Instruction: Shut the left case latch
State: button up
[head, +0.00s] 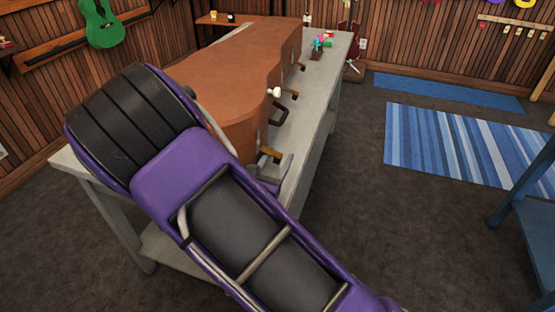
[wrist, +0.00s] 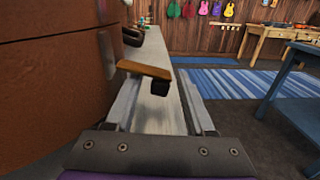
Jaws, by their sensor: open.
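The brown instrument case (head: 225,60) lies closed-looking on a long grey table. The nearest latch (head: 268,154), a brass-coloured lever, juts out from its right side in the head view. In the wrist view this latch (wrist: 145,70) sticks out level from the case wall, with a dark piece under its end. My gripper (head: 278,170) is open beside it, partly hidden by my purple arm. In the wrist view my gripper (wrist: 158,100) has its two grey fingers spread, with the latch ahead, across the gap near their tips. Contact cannot be told.
A dark handle (head: 284,101) and a farther latch (head: 300,66) stick out along the same case side. Small coloured items (head: 320,44) stand at the table's (head: 325,85) far end. A blue table (head: 530,200) is at right. Floor between is clear, with a striped rug (head: 455,145).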

jog(key=shift+c, duration=0.2)
grip_shut()
